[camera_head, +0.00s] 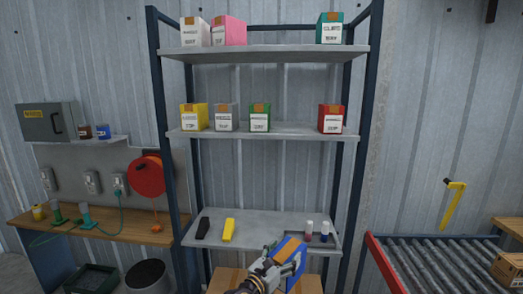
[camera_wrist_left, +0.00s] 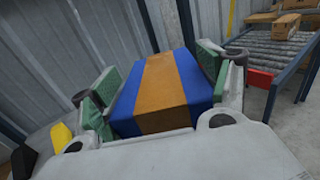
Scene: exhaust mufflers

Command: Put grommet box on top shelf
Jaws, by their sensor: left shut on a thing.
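A blue box with an orange-brown stripe (camera_head: 290,248) is held in my left gripper (camera_head: 282,262), low in front of the rack in the head view. In the left wrist view the blue box (camera_wrist_left: 190,85) sits between the green pads of my left gripper (camera_wrist_left: 165,98), which are shut on its two sides. I cannot read a label on it. The top shelf (camera_head: 270,52) holds a white box (camera_head: 195,32), a pink box (camera_head: 229,31) and a teal box (camera_head: 330,28). My right gripper is not in view.
The top shelf has a wide gap between pink and teal boxes. The middle shelf (camera_head: 285,131) holds yellow, grey, green and red boxes. The lower shelf (camera_head: 265,222) carries black and yellow items and small bottles. A roller conveyor (camera_head: 440,265) stands right, a workbench (camera_head: 100,213) left.

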